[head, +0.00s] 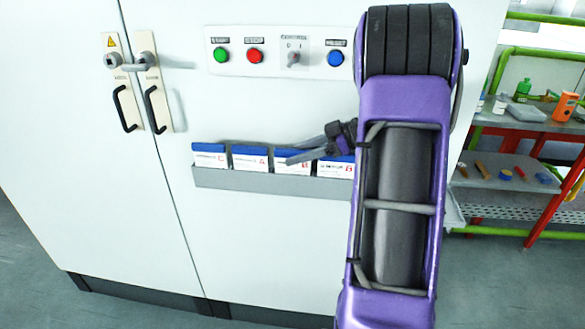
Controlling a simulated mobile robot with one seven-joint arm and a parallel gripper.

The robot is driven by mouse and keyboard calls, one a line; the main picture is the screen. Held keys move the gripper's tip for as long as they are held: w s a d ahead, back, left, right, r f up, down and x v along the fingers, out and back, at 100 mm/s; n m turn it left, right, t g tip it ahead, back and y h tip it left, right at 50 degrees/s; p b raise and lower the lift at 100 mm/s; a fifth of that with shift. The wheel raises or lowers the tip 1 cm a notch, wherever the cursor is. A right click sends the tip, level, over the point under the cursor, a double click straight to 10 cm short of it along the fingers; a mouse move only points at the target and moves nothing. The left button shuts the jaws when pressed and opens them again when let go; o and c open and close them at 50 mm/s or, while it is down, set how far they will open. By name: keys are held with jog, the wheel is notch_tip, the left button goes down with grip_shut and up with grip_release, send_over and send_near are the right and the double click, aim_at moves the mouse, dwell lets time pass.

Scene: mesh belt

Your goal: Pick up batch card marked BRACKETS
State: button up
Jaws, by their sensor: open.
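In the head view, several white batch cards with blue top bands stand in a row in a grey rack on the white cabinet front. The leftmost card (209,157), the second card (250,158), the third card (293,167) and a card further right (336,167) show. Their print is too small to read, so I cannot tell which is marked BRACKETS. My gripper (290,154) is open, its fingers pointing left in front of the third card. I cannot tell whether it touches a card. My purple arm hides the rack's right end.
The grey rack (260,181) is fixed to the cabinet (260,240). Above it is a panel with a green button (221,55), a red button (254,56), a switch (294,58) and a blue button (335,58). Black door handles (125,108) stick out at left. A shelf unit (510,125) stands at right.

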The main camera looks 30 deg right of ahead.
grip_shut()
